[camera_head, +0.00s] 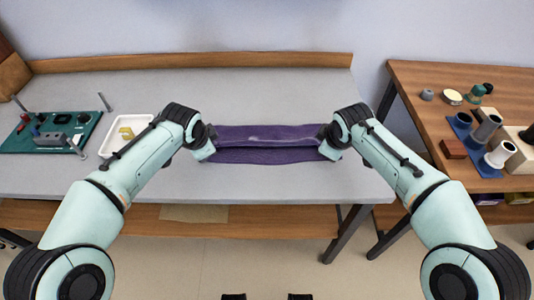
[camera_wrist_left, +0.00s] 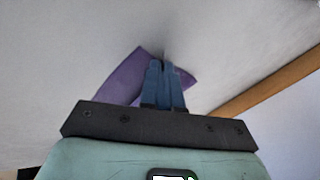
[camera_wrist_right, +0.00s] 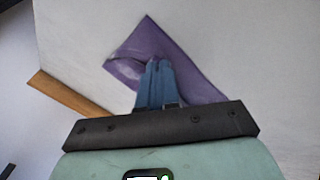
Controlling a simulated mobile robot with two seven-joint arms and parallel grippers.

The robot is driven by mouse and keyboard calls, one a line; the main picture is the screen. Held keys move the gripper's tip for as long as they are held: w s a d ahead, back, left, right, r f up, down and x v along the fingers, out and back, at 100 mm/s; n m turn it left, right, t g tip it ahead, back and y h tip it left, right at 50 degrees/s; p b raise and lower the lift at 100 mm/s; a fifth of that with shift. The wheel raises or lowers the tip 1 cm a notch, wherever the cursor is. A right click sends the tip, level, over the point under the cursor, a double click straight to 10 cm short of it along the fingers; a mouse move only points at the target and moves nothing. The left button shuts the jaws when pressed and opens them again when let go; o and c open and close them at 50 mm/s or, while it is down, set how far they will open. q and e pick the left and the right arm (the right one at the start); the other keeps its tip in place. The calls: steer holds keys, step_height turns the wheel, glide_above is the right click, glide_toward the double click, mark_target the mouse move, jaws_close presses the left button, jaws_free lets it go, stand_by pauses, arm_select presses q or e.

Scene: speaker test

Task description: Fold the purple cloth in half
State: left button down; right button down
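The purple cloth (camera_head: 265,156) lies on the grey table between my two grippers, its long sides running left to right. A dark crease or raised edge runs across it, splitting it into a far strip and a near strip. My left gripper (camera_wrist_left: 163,66) is shut on the cloth's left end, and purple fabric (camera_wrist_left: 125,80) shows around its blue fingers. My right gripper (camera_wrist_right: 157,64) is shut on the right end, where the fabric (camera_wrist_right: 180,50) is puckered at the fingertips. In the head view, my wrists hide both cloth ends and the fingertips.
The grey table (camera_head: 270,185) is clear in front of and behind the cloth. A white tray (camera_head: 108,147) with a yellow item and a green board (camera_head: 52,138) stand at left. A separate wooden table (camera_head: 430,80) at right holds several items. A wooden ledge (camera_head: 270,59) runs along the back.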

arm_select(q)
steer(key=shift+a+f, duration=0.15)
steer(key=shift+f, duration=0.25)
arm_select(e)
steer(key=shift+d+f, duration=0.1)
steer(key=shift+f, duration=0.25)
arm_select(q)
steer(key=c, duration=1)
jaws_free()
arm_select(e)
steer(key=c, duration=1)
jaws_free()
arm_select(q)
steer(key=shift+s, duration=0.15)
arm_select(e)
steer(key=shift+s, duration=0.15)
steer(key=shift+f, duration=0.1)
